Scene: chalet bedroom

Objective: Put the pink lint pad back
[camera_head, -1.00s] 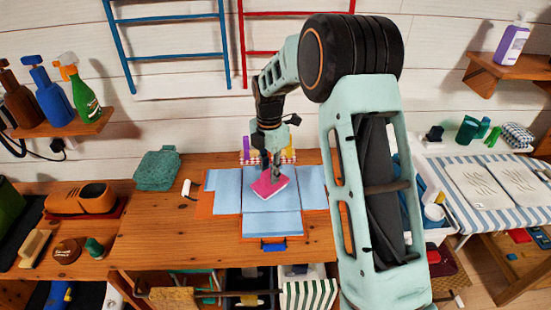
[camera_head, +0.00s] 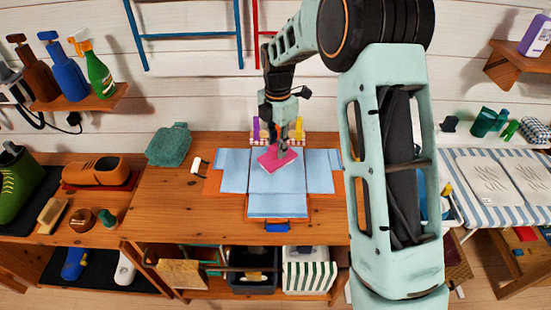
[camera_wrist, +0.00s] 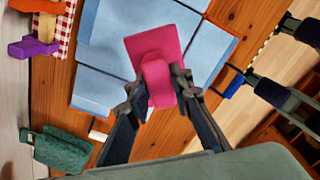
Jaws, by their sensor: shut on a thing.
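The pink lint pad (camera_head: 277,160) is a flat pink rectangle with a raised pink grip. My gripper (camera_head: 288,143) is shut on that grip and holds the pad over the light blue cloth panels (camera_head: 262,205). In the wrist view the pad (camera_wrist: 152,50) shows flat face away from me, with my gripper's fingers (camera_wrist: 158,92) on both sides of its grip. I cannot tell whether the pad touches the cloth. The blue panels lie on an orange board (camera_head: 212,183) on the wooden table (camera_head: 160,210).
A checked cloth with small coloured items (camera_head: 290,136) lies behind the panels. Bare wood is free at left. A striped-cloth table (camera_head: 490,178) stands right.

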